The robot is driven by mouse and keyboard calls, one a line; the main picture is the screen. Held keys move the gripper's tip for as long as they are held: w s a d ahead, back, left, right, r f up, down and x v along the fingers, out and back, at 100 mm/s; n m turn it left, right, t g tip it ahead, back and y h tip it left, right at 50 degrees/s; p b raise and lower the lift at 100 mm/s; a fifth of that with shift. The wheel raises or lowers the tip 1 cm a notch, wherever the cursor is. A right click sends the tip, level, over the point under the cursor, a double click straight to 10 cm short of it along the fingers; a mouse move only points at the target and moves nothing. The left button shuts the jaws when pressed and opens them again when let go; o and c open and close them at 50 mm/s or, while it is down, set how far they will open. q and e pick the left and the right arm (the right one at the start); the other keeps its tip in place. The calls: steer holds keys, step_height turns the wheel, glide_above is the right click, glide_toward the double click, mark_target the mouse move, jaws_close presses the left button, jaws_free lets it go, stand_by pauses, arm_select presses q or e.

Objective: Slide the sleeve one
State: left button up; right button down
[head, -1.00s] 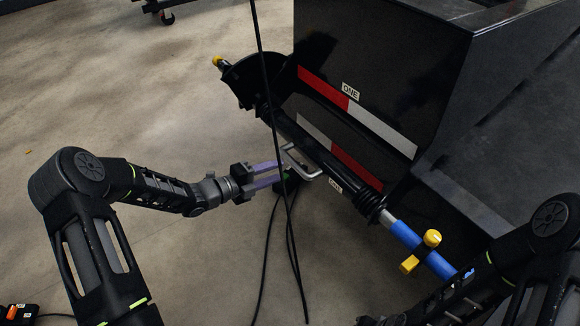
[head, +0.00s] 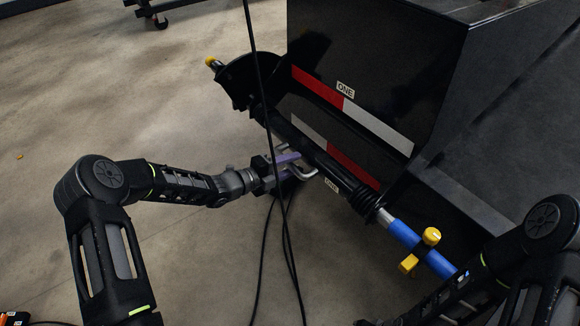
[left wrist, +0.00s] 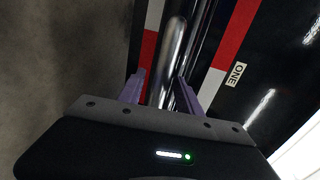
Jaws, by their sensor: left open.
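In the left wrist view, the two fingers (left wrist: 160,90) stand on either side of a shiny grey bar (left wrist: 173,50); contact cannot be told. My right arm crosses the lower right corner; its fingers are not in the frame.
A blue tube (head: 403,232) with a yellow knob (head: 431,236) continues the bar at lower right. A black cable (head: 264,90) hangs in front of the left gripper. The black trailer box (head: 380,60) carries red and white strips.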

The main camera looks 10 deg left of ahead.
arm_select(q)
jaws_close()
stand_by(0.4)
stand_by(1.0)
